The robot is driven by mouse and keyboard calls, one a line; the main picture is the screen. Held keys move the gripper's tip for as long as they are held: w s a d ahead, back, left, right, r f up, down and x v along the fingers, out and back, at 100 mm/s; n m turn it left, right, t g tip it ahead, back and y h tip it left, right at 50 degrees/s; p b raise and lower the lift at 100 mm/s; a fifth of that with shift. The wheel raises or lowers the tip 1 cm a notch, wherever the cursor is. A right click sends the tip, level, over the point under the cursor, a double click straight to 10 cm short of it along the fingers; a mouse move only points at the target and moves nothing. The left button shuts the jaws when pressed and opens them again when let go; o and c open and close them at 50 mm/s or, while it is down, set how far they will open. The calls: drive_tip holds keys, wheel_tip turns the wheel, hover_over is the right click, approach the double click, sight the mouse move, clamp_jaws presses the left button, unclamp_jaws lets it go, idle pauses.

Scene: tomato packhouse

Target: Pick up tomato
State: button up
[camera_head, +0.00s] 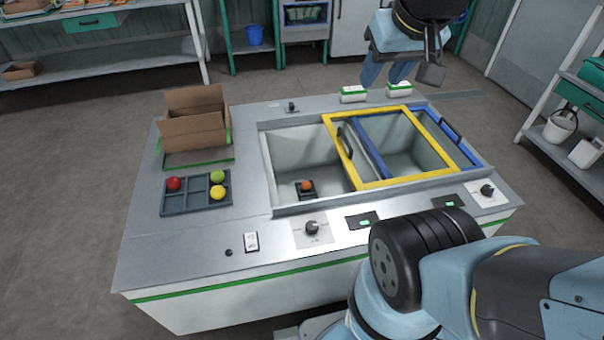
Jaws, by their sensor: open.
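A red tomato (173,184), a yellow-green tomato (217,176) and a yellow tomato (218,193) sit in separate compartments of a dark grey tray (195,205) on the left of the counter. An orange tomato (306,185) sits on a small dark holder (307,195) on the floor of the sunken bin (290,148), in its uncovered left part. My gripper (386,79) is open with nothing visible between its fingers. It appears above the far side of the counter, away from all the tomatoes.
A yellow-framed lid (377,185) and a blue-framed lid (452,128) with dark handles lie over the bin's right part. An open cardboard box (193,128) stands behind the tray. Knobs (312,228) and a switch (251,242) line the front edge.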

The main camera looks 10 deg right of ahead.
drive_tip(key=o, duration=0.3)
drive_tip(key=shift+w+r, duration=0.1)
drive_tip(key=shift+w, duration=0.15)
drive_tip(key=o, duration=0.5)
drive_tip(key=w+m, duration=0.1)
drive_tip(key=w, duration=0.5)
drive_tip(key=w+m, duration=0.1)
drive_tip(key=w, duration=0.3)
drive_tip(key=shift+a+r+m+g, duration=0.2)
drive_tip(key=shift+a+m+g, duration=0.1)
drive_tip(key=shift+g, duration=0.1)
drive_tip(key=m+g, duration=0.5)
drive_tip(key=m, duration=1.1)
hover_over(306, 183)
wheel_tip(306, 183, down, 67)
drive_tip(key=shift+m, duration=0.3)
drive_tip(key=f, duration=0.8)
drive_tip(key=shift+w+a+f, duration=0.15)
drive_tip(key=shift+w+f, duration=0.1)
drive_tip(key=f, duration=0.3)
drive_tip(key=shift+s+d+f, duration=0.2)
drive_tip(key=shift+s+f, duration=0.05)
drive_tip(key=shift+f, duration=0.8)
